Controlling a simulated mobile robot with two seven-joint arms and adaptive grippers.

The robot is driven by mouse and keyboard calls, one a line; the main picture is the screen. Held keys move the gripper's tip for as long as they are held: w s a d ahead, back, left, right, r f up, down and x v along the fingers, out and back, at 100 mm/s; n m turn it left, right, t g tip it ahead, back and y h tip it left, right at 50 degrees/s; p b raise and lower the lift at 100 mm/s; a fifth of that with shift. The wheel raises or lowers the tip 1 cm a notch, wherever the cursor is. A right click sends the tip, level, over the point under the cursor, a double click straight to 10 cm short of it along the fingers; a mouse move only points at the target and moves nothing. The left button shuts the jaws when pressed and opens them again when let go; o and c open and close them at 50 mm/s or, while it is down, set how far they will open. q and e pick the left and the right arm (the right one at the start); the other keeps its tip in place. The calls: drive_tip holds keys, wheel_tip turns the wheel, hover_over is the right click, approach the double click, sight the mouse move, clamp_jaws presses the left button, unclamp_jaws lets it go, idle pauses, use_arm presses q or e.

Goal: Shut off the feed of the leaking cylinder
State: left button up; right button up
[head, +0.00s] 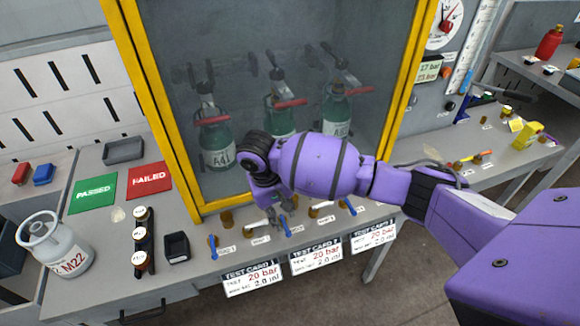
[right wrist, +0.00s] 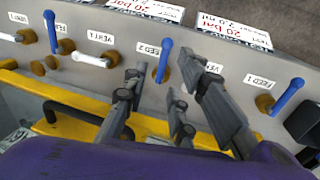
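Three green cylinders, left (head: 217,140), middle (head: 280,120) and right (head: 337,112), stand behind glass in a yellow-framed cabinet; I cannot tell which leaks. Blue feed levers show on the front panel: left (head: 212,246), middle (head: 285,227) and right (head: 350,206). In the right wrist view the FEED 2 lever (right wrist: 164,62) stands between the fingertips of my right gripper (right wrist: 169,75), and the FEED 1 lever (right wrist: 288,97) is to the right. My right gripper (head: 272,205) is open at the middle of the panel; contact is unclear. My left gripper is not in view.
Test cards (head: 250,280) hang below the panel. A white cylinder (head: 55,248), a green PASSED mat (head: 92,193) and a red FAILED mat (head: 149,179) are on the left bench.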

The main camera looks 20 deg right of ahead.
sight(286, 225)
drive_tip(key=f, duration=0.4)
drive_tip(key=shift+w+d+f, duration=0.2)
drive_tip(key=shift+f, duration=0.05)
drive_tip(key=shift+d+f, duration=0.2)
drive_tip(key=shift+f, duration=0.35)
clamp_jaws()
